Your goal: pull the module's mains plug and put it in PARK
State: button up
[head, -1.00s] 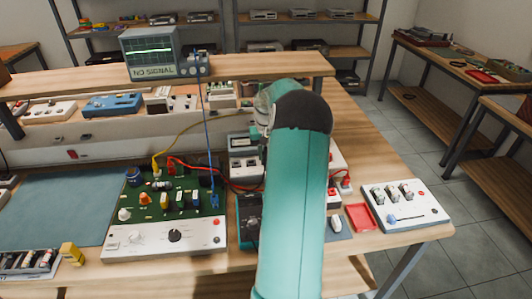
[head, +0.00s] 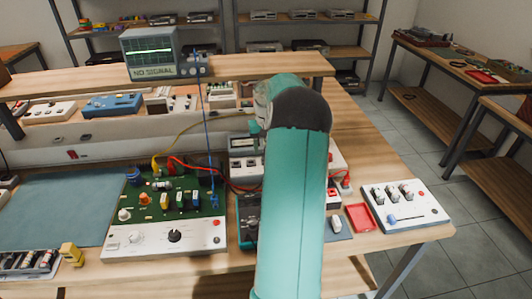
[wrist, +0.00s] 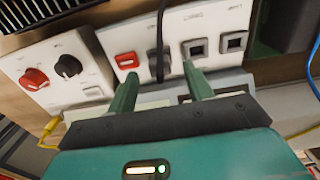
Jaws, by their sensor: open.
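In the wrist view my gripper (wrist: 159,72) is open, its two green fingers pointing at a white socket panel (wrist: 175,28). A dark mains plug (wrist: 158,63) with a black cable sits in this panel, between the two fingertips as seen here. I cannot tell whether the fingers touch it. To its right are two empty dark sockets (wrist: 196,48), with small lettering above that I cannot read for sure. A red switch (wrist: 126,60) is to its left. In the head view my arm hides the gripper and the plug. A green circuit-board module (head: 172,200) stands left of my arm.
A white unit with red and black knobs (wrist: 67,66) adjoins the panel. A yellow lead (wrist: 49,128) hangs at the left. In the head view an oscilloscope (head: 152,53) stands on the shelf above the bench. A red tray (head: 361,217) and a white box (head: 405,205) lie right of my arm.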

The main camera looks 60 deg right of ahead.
notch_tip(320, 180, up, 16)
dwell(1.1)
